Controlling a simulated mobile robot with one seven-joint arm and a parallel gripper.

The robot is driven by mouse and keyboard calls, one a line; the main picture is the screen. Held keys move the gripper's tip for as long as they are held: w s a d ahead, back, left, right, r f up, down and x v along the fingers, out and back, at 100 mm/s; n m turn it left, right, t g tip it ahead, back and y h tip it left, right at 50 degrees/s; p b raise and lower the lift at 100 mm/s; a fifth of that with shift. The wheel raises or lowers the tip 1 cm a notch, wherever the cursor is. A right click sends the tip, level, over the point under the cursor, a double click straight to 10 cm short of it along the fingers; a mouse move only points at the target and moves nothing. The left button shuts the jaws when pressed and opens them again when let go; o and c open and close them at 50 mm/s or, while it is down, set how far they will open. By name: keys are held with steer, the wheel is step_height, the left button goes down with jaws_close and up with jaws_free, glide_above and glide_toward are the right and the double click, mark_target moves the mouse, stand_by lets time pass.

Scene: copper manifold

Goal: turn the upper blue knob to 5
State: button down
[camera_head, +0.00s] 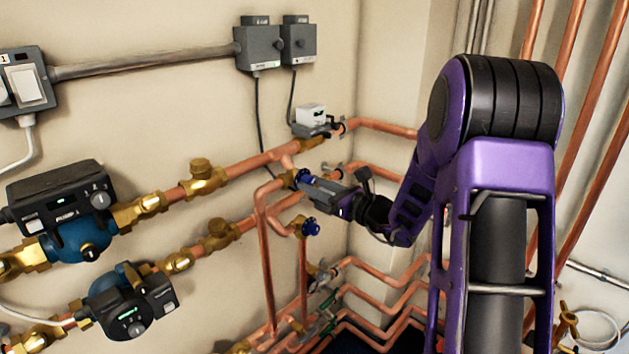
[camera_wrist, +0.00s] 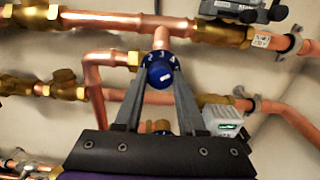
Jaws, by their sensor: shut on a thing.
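The upper blue knob (camera_head: 302,176) sits on a brass valve on the copper pipework. A lower blue knob (camera_head: 311,228) sits just below, apart from my gripper.
Copper pipes (camera_head: 265,260) run close around and below the knob. A white-topped actuator (camera_head: 311,118) sits on the pipe above. Two blue and black pumps (camera_head: 75,215) (camera_head: 130,305) are at left. Grey boxes (camera_head: 258,48) hang on the wall.

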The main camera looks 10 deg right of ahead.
steer(key=m+p, duration=0.2)
steer(key=m, duration=0.2)
steer(key=shift+m, duration=0.3)
stand_by(0.3)
steer(key=c, duration=0.5)
jaws_free()
steer(key=v, duration=1.7)
steer(key=shift+s, duration=0.2)
